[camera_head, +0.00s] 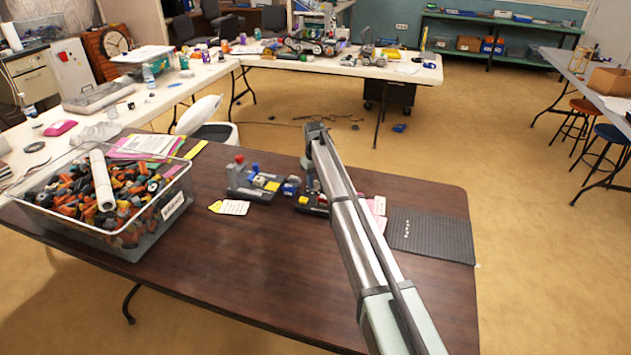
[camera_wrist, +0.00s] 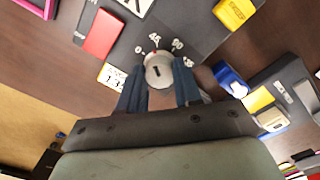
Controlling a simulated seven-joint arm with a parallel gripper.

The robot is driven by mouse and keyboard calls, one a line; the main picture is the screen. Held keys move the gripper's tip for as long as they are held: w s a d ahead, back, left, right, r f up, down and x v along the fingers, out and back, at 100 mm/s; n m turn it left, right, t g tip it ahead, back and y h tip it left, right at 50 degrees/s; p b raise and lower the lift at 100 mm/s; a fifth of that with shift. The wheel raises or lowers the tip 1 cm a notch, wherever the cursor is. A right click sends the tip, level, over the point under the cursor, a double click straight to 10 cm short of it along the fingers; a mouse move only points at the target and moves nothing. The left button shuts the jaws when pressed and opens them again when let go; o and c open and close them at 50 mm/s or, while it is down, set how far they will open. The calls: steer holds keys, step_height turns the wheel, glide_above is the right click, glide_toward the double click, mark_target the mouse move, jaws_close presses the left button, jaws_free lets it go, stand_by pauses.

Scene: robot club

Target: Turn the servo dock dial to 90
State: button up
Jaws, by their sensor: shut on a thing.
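The servo dock dial (camera_wrist: 159,71) is a round pale grey knob with a dark slot, in the middle of the wrist view. White marks 0, 45, 90 and 135 curve around its far side. A small red mark on the knob's far edge lies near the 45 mark, slightly toward 0. My gripper (camera_wrist: 160,88) has its two dark blue fingers on either side of the knob, closed on it. In the head view my arm reaches down to the dock (camera_head: 306,203) on the brown table; the dial and fingertips are largely hidden there.
A clear bin (camera_head: 150,243) of orange and grey parts stands left on the table. Another dark board (camera_head: 254,193) with coloured blocks sits left of the dock, with a yellow-edged tag (camera_head: 231,207) in front. A black mat (camera_head: 430,236) lies right. The table's front is clear.

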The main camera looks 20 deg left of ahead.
mark_target(315, 182)
steer(key=m, duration=0.5)
steer(key=shift+m, duration=0.3)
steer(key=m, duration=0.5)
steer(key=shift+m, duration=0.3)
steer(key=o, duration=1)
steer(key=shift+o, duration=0.2)
step_height(315, 182, up, 14)
steer(key=shift+a, duration=0.15)
